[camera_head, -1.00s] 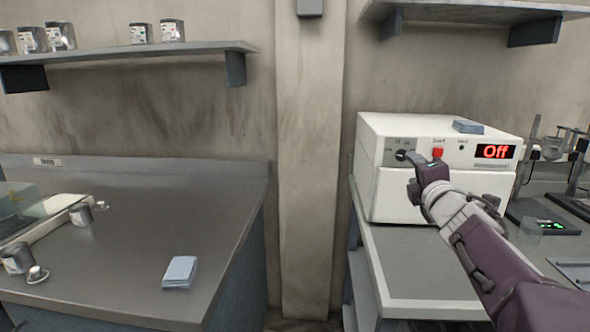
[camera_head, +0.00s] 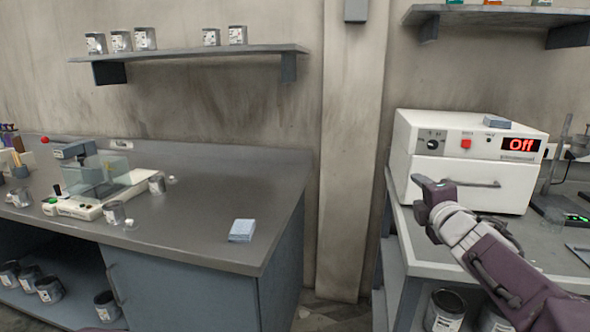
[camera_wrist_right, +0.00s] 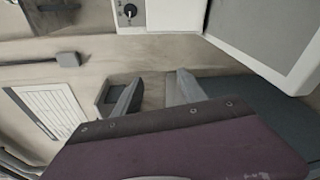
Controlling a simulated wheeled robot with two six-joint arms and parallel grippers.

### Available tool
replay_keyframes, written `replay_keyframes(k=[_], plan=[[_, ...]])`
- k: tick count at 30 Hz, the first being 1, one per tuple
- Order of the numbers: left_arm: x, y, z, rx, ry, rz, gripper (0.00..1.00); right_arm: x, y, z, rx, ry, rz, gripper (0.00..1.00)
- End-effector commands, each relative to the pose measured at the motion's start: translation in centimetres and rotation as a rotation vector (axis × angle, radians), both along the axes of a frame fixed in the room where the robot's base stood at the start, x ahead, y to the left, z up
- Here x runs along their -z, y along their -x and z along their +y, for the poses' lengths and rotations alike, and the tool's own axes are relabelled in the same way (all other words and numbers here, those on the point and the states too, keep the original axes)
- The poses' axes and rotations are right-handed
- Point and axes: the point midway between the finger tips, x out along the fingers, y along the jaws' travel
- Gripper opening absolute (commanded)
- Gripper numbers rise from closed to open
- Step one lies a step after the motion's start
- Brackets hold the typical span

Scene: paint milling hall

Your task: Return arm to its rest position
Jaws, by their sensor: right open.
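My right gripper (camera_head: 424,184) is in front of the white machine (camera_head: 475,185), at the left end of its front, below the black knob (camera_head: 432,144). It is apart from the knob and holds nothing that I can see. In the right wrist view its two grey fingers (camera_wrist_right: 152,92) stand apart with bare space between them, and the knob (camera_wrist_right: 130,11) shows at the top. The machine has a red button (camera_head: 465,144), a display (camera_head: 521,145) reading "Off" and a drawer handle partly behind my arm. My left gripper is out of view.
A grey bench (camera_head: 200,215) at left bears a blue cloth stack (camera_head: 242,230), metal cans and a glass-covered device (camera_head: 100,180). The machine stands on the right bench (camera_head: 415,215). Shelves hang above both. A floor gap lies between the benches.

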Motion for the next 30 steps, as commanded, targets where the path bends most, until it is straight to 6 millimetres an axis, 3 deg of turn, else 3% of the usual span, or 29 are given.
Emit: replay_keyframes(k=[5,8,10,15,18,22,26,27,30], plan=[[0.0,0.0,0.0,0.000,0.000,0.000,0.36,6.8,-0.2,3.3,-0.009,-0.164,0.137,0.49],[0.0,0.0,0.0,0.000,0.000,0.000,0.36,11.9,0.7,4.8,0.031,-0.312,0.249,0.49],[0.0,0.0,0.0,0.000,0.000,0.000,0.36,16.4,2.1,6.0,0.087,-0.442,0.354,0.49],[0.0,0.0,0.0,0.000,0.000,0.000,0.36,27.9,9.3,8.3,0.365,-0.796,0.649,0.49],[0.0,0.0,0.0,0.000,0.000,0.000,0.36,32.5,14.2,9.0,0.570,-0.962,0.778,0.49],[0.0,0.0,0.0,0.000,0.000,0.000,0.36,36.4,20.3,9.4,0.857,-1.145,0.885,0.49],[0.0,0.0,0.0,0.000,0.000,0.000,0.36,38.4,26.2,10.4,1.203,-1.335,0.934,0.49],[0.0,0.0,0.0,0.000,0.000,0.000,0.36,38.4,27.0,10.5,1.307,-1.393,0.913,0.49],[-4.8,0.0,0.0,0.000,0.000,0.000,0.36,33.6,26.7,10.5,1.297,-1.396,0.905,0.49]])
